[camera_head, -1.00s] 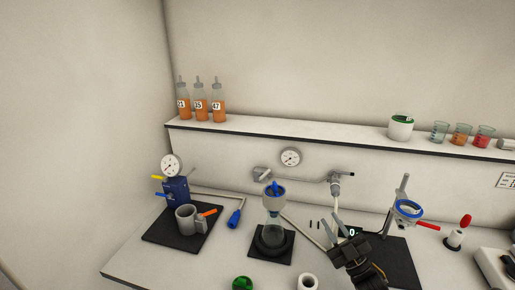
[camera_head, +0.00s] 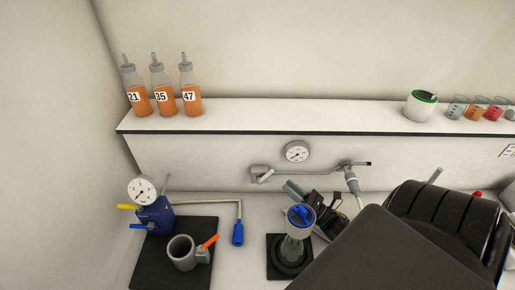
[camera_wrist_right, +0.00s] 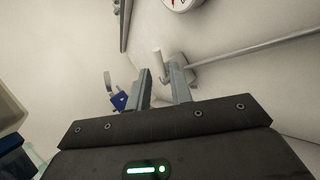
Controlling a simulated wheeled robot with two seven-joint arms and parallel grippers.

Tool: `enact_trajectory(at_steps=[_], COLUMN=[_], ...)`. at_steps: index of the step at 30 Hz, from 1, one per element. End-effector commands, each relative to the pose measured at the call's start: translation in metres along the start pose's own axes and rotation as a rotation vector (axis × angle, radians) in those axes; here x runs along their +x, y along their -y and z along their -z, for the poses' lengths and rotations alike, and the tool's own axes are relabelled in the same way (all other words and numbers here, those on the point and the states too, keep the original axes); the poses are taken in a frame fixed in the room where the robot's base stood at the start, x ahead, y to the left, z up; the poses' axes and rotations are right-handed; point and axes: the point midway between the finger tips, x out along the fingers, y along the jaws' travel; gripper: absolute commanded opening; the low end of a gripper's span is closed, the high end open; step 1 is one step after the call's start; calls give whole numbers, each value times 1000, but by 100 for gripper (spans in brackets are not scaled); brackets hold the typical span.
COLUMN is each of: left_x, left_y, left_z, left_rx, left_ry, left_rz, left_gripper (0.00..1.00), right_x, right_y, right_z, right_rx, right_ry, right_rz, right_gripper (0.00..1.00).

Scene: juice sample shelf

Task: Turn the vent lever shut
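The wall valve (camera_head: 259,171) is at the left end of the grey pipe under the shelf. Its short pale lever (camera_head: 265,177) sticks out toward me; I take this as the vent lever. In the right wrist view the lever (camera_wrist_right: 158,61) stands just beyond my fingertips, roughly in line with the gap, apparently untouched. My right gripper (camera_head: 292,188) is just right of the lever, behind the filter flask's funnel; its fingers stand apart and empty in the right wrist view (camera_wrist_right: 162,88). My left gripper is not in view.
The filter flask with its blue-topped funnel (camera_head: 300,218) stands close in front of my right gripper. A blue pump (camera_head: 154,216) with yellow and blue handles and a grey mug (camera_head: 181,252) are at left. A gauge (camera_head: 297,151) hangs above the pipe. My right arm covers the right bench.

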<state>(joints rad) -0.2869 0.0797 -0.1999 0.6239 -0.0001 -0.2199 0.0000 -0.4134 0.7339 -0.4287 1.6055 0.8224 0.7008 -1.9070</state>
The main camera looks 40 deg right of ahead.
Motion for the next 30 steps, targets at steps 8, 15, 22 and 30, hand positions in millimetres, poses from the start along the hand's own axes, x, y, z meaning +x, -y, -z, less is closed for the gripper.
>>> enact_trajectory(at_steps=[8,15,22,30], left_x=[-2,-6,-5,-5], left_y=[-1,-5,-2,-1], left_z=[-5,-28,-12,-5], left_rx=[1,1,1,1], left_ry=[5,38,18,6], left_rz=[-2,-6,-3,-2], left_gripper=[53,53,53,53], right_x=[15,56,93,111], right_y=[-2,-2,-2,-2], right_z=[2,1,1,2], right_rx=[-9,-8,-8,-8], right_ry=[-3,0,0,-3], right_rz=[-10,-11,-8,-6], right_gripper=[22,22,22,22])
